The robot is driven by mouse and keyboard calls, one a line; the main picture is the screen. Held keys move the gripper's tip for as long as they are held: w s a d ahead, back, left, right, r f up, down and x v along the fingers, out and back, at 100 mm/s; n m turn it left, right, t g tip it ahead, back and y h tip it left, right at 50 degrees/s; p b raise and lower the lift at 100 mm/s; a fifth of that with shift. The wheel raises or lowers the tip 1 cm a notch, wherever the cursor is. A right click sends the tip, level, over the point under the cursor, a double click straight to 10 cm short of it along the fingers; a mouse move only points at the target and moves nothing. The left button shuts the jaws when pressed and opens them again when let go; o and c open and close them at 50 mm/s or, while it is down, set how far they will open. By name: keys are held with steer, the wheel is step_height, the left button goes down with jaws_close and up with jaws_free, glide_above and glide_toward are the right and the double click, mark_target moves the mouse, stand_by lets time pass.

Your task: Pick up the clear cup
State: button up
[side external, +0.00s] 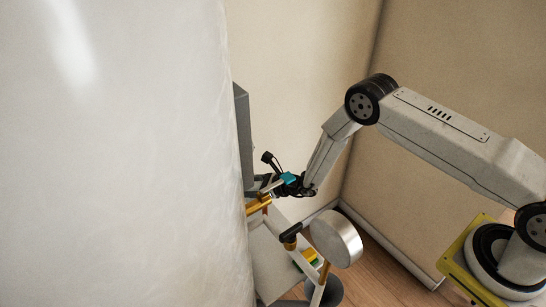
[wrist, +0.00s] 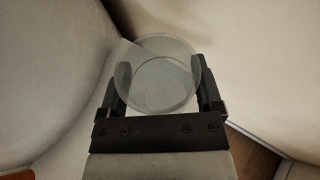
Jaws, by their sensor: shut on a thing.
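The clear cup (wrist: 160,78) shows in the wrist view as a see-through round shape with a wide rim and a smaller circle inside it. My gripper (wrist: 163,80) has one black finger on each side of the cup and is shut on it. The cup cannot be made out in that view.
A large pale surface (side external: 120,150) fills the left of the side external view. Below my gripper are a pan-like round object (side external: 336,240) and white shelving parts (side external: 275,225). Cream walls (side external: 300,80) stand behind.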

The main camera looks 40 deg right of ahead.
step_height(320, 180, up, 14)
steer(key=shift+f, duration=0.25)
stand_by(0.3)
stand_by(0.5)
